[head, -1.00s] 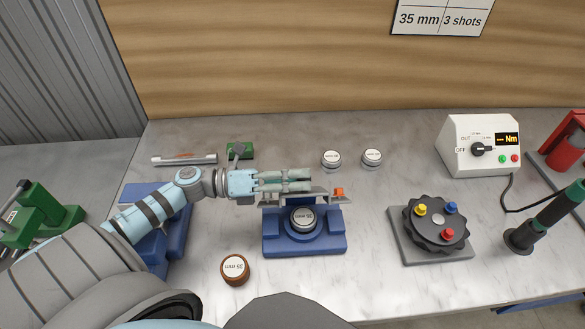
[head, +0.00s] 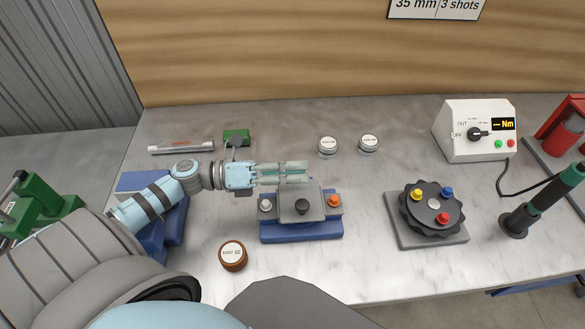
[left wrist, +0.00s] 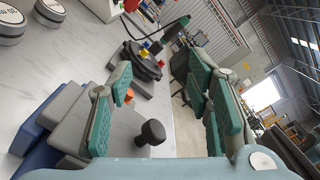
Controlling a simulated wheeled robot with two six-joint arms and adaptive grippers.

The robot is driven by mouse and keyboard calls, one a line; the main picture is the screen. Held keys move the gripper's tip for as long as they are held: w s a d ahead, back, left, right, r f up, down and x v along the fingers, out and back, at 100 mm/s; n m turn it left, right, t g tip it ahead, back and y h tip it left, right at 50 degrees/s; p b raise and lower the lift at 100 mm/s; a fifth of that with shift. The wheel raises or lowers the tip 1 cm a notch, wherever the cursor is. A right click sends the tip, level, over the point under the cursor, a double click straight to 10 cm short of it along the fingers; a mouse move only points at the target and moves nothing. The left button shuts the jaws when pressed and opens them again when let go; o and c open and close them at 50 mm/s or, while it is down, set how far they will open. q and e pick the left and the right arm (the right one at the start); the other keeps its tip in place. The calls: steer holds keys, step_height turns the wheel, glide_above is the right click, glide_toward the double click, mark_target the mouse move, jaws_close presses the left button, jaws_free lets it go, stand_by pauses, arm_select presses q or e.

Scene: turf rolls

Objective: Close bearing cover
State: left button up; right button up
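The grey bearing cover (head: 289,217) lies over the blue base (head: 280,236), with a dark knob (head: 302,207) on it. It hides the bearing in the base. In the left wrist view the cover (left wrist: 112,125) and its knob (left wrist: 153,131) show below the fingers. I cannot tell whether the cover is fully seated. My left gripper (head: 305,172) is above the cover's far edge, pointing right. Its fingers (left wrist: 160,85) are apart in the left wrist view with nothing between them. My right gripper is not in view.
A grey pin (head: 265,204) and an orange pin (head: 334,201) flank the cover. A brown-rimmed labelled disc (head: 232,256) stands at front left. Two silver discs (head: 328,147) (head: 368,143) stand behind. A dark turntable (head: 412,209) with coloured knobs and a torque box (head: 453,129) are right.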

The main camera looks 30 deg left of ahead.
arm_select(q)
steer(key=v, duration=1.2)
